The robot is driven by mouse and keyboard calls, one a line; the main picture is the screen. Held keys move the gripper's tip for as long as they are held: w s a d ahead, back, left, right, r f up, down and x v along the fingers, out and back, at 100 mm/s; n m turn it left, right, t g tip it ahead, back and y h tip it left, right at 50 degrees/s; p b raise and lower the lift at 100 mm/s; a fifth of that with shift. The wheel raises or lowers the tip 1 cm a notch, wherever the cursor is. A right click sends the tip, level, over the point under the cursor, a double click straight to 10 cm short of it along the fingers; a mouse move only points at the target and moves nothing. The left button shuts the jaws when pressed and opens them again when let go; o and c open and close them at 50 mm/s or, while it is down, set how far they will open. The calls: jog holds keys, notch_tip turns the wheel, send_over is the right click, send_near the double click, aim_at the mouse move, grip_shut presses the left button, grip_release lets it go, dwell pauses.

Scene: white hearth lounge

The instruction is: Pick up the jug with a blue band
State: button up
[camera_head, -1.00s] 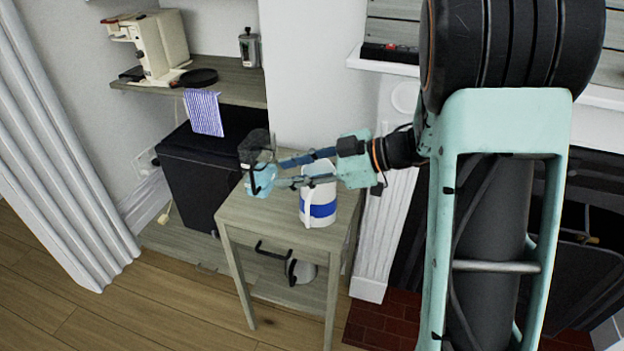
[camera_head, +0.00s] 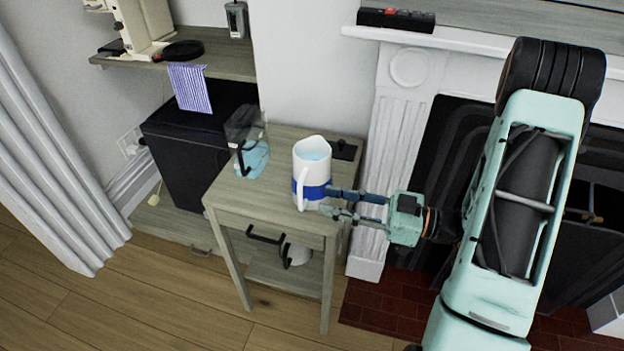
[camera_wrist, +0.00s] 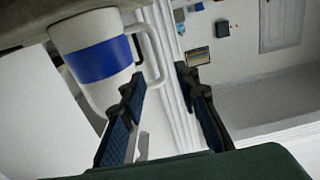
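The jug with a blue band (camera_head: 312,170) is white, stands upright on a small wooden table and has light blue contents. Its handle faces the front left in the head view. My gripper (camera_head: 325,200) is open and empty, low at the jug's front right side. In the wrist view the jug (camera_wrist: 98,60) is at the upper left, and its handle shows in the gap between the open fingers of my gripper (camera_wrist: 160,75). The left finger overlaps the jug's edge in that view; I cannot tell whether it touches.
A clear container with blue contents and a dark handle (camera_head: 252,160) stands left of the jug on the small table (camera_head: 245,197). A dark flat item (camera_head: 343,150) lies behind right. A white fireplace surround (camera_head: 400,110) rises to the right. Open floor is at front left.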

aim_at(300, 211)
jog(key=x, duration=0.5)
jog(key=b+x, duration=0.1)
jog(key=x, duration=0.2)
jog(key=shift+s+f, duration=0.1)
jog(key=shift+f, duration=0.2)
grip_shut()
jog(key=shift+r, duration=0.15)
